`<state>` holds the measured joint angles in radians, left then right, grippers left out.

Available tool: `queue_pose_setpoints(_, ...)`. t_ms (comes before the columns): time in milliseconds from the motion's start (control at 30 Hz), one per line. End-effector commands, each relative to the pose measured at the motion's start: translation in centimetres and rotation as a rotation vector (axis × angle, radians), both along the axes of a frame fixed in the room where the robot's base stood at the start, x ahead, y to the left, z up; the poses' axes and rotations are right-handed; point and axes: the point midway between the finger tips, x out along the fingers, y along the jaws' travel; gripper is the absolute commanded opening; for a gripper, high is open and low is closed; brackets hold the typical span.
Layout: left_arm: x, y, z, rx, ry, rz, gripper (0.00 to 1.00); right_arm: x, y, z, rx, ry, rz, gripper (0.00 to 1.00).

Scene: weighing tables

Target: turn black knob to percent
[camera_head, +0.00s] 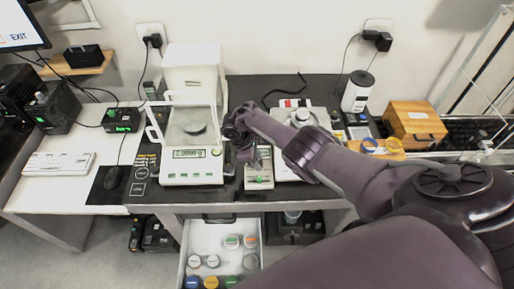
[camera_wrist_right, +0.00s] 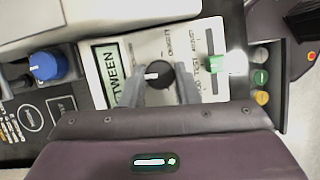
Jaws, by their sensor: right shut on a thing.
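The black knob (camera_wrist_right: 158,74) sits on a light panel in the right wrist view, with a white mark on it pointing left toward the display (camera_wrist_right: 113,72). The display shows letters ending in "TWEEN"; its start is unclear. My right gripper (camera_wrist_right: 160,88) has its two grey fingers on either side of the knob, shut on it. In the head view the right gripper (camera_head: 243,146) reaches down over the small white device (camera_head: 260,182), hiding the knob. My left gripper is in neither view.
A white balance (camera_head: 190,177) with a glass shield stands just left of the gripper. A blue knob (camera_wrist_right: 46,65) is left of the panel in the wrist view. An open drawer (camera_head: 222,262) with several capped jars is below. A wooden box (camera_head: 414,122) stands to the right.

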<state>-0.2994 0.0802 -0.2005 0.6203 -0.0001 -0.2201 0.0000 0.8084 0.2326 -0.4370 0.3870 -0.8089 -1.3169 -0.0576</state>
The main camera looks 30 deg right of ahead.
Motion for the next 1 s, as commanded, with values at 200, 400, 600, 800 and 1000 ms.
queue_pose_setpoints(200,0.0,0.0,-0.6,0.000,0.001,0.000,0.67,0.1,0.0,-0.1,0.002,0.001,-0.194,0.06)
queue_pose_setpoints(400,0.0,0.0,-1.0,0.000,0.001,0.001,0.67,0.2,-0.1,0.0,0.002,0.000,-0.340,0.06)
queue_pose_setpoints(600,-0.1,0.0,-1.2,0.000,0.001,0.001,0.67,0.2,-0.2,0.0,0.000,0.000,-0.438,0.06)
queue_pose_setpoints(800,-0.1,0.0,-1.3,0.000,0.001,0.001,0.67,0.3,-0.2,0.1,0.000,-0.002,-0.491,0.06)
queue_pose_setpoints(1000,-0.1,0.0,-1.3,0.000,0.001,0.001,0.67,0.3,-0.2,0.1,-0.001,-0.003,-0.507,0.06)
